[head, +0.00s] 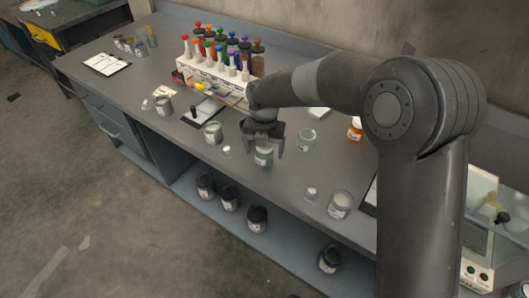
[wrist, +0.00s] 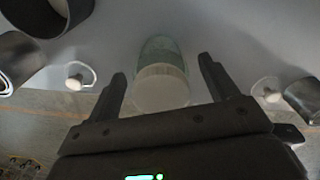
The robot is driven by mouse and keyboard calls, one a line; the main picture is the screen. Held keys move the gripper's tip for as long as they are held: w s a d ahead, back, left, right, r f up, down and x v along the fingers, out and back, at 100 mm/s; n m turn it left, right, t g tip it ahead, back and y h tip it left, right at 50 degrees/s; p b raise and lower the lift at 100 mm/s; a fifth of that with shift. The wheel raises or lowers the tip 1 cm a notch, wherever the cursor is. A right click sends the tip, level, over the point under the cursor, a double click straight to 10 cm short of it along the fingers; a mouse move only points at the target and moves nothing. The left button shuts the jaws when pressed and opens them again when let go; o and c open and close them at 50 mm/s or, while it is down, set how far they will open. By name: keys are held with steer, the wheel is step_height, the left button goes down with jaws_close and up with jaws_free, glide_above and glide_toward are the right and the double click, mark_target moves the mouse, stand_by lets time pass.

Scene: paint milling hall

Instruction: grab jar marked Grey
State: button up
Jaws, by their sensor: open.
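A jar (head: 263,157) with a pale label stands on the workbench (head: 120,75) below my gripper (head: 263,150) in the head view. My gripper is open, pointing down, with a finger on each side of this jar. In the wrist view a pale, round-topped jar (wrist: 160,92) with greenish glass sits between the two spread fingers, with a gap on each side. Other jars stand on the bench: one at the left (head: 163,105), one nearer (head: 213,134), a clear greenish one (head: 307,141) and one at right (head: 340,205). I cannot read the word Grey on any label.
A rack (head: 215,78) of colored bottles stands at the back. An orange jar (head: 355,130) is near my arm. Several dark jars, one of them here (head: 257,219), stand on the lower shelf (head: 285,243). A clipboard (head: 106,63) lies at the left.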

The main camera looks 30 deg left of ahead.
step_height(320, 180, down, 3)
steer(key=shift+r, duration=0.1)
steer(key=c, duration=1.1)
steer(key=shift+c, duration=0.2)
steer(key=shift+w+r, duration=0.1)
steer(key=shift+r, duration=0.05)
